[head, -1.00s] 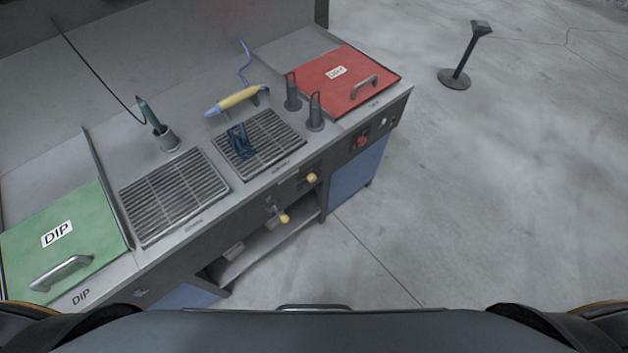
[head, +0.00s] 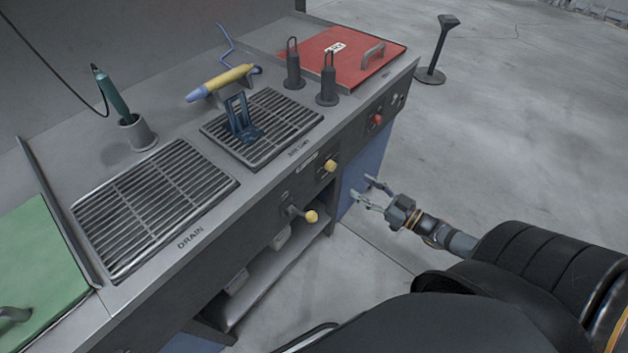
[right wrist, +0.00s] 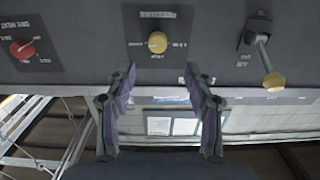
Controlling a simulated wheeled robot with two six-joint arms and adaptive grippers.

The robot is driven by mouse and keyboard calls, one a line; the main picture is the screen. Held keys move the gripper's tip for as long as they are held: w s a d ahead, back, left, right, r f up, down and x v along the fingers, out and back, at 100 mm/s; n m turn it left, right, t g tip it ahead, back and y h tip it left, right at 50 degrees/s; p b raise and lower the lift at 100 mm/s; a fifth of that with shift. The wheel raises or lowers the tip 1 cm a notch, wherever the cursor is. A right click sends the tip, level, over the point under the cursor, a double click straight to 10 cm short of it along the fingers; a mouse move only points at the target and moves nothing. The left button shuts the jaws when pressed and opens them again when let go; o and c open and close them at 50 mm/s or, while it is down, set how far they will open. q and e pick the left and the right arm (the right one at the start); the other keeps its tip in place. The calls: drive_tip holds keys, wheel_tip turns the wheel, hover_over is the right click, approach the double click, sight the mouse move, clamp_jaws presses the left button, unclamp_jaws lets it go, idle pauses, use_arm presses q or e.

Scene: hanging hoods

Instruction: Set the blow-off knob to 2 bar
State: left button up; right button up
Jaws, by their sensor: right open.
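The yellow round knob (head: 330,165) sits on the dark front panel of the bench, below the drain with the blue bracket. In the right wrist view the yellow knob (right wrist: 157,42) is on a black dial plate with small markings. The setting is too small to read. My right gripper (head: 368,192) is open and empty, to the right of the knob and apart from it. In the right wrist view the open fingers (right wrist: 160,75) point towards the knob, which appears between and beyond the tips. My left gripper is out of view.
A lever with a yellow ball (head: 311,216) is left of the knob; it also shows in the right wrist view (right wrist: 272,80). A red knob (head: 377,120) is farther right on the panel. A shelf (head: 265,285) is below.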

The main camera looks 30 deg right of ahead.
sight(334, 168)
drive_tip(key=b+x, duration=0.2)
drive_tip(key=x, duration=0.2)
drive_tip(key=b+x, duration=0.3)
drive_tip(key=x, duration=0.2)
drive_tip(key=shift+w+d+f, duration=0.1)
drive_tip(key=shift+d+f, duration=0.05)
drive_tip(key=shift+f, duration=0.05)
drive_tip(key=shift+w+a+r, duration=0.2)
drive_tip(key=shift+w, duration=0.35)
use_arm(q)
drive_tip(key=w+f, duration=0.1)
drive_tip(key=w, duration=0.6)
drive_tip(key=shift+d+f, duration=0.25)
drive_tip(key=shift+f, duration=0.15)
use_arm(e)
clamp_jaws()
